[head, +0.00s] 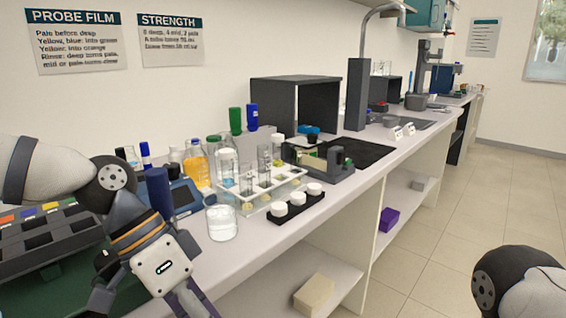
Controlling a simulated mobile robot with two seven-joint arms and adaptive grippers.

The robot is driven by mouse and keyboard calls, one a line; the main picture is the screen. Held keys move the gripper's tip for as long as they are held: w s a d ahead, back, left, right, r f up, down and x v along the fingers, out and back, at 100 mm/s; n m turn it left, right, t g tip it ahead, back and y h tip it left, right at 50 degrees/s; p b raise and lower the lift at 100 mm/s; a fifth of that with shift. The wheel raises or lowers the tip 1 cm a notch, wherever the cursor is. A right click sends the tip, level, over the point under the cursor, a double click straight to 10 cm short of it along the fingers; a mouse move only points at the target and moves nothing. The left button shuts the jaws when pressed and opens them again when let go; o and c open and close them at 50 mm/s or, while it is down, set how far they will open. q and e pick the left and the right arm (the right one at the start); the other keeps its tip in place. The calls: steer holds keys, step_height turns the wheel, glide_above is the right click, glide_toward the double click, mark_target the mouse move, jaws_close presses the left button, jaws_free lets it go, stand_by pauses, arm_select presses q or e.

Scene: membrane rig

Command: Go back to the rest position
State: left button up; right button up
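My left arm comes in from the left and bends down in front of the bench. My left gripper (185,298) is at the bottom edge, low and to the left, and its fingertips are cut off by the frame. I cannot tell whether it is open or shut, or whether it holds anything. Of my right arm only a dark and white joint shows at the bottom right corner, and its gripper is out of view.
The bench (260,245) runs away to the right. It carries a glass beaker (222,224), a clear rack (262,190) with glassware, a black strip (297,208) with white pots, and an orange bottle (196,164). A dark case (35,230) lies left. The floor (435,240) at right is clear.

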arm_select(q)
steer(key=s+d+f+n+g, duration=0.1)
steer(key=s+f+n, duration=0.2)
steer(key=s+f, duration=0.6)
steer(key=s+f+n, duration=0.4)
steer(key=s+f, duration=0.1)
steer(key=f, duration=0.7)
steer(key=s+a+f+n+y, duration=0.2)
steer(key=s+a+f+y, duration=0.4)
steer(key=s+a, duration=0.7)
step_height(320, 180, down, 2)
steer(key=shift+s+f+n+t, duration=0.15)
steer(key=shift+s+n+t, duration=0.2)
steer(key=shift+s, duration=0.45)
